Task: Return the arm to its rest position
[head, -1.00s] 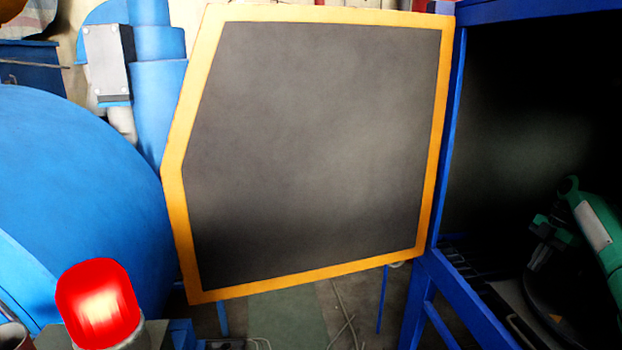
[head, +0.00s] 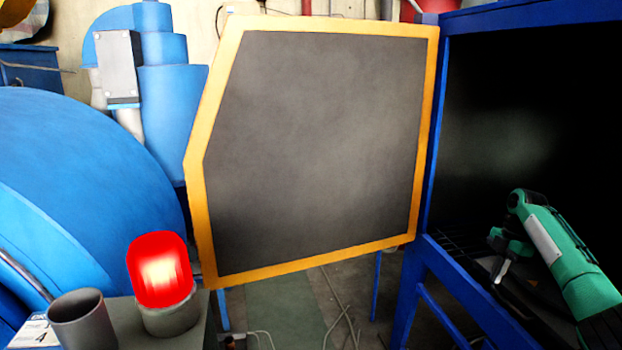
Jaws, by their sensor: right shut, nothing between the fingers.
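My right arm (head: 565,262), green with a pale panel, comes in from the lower right in the head view. Its right gripper (head: 500,272) hangs at the arm's far end, pointing down, shut and empty. It shows small and dark against the black opening of the blue cabinet (head: 408,300). I cannot tell how far it is from the cabinet's floor. It does not appear to hold anything. My left gripper is not in view.
The cabinet's door (head: 315,150), dark with an orange frame, stands open at the middle. A red lamp (head: 160,268) and a grey cup (head: 82,318) stand at the lower left. A large blue drum (head: 90,170) fills the left side.

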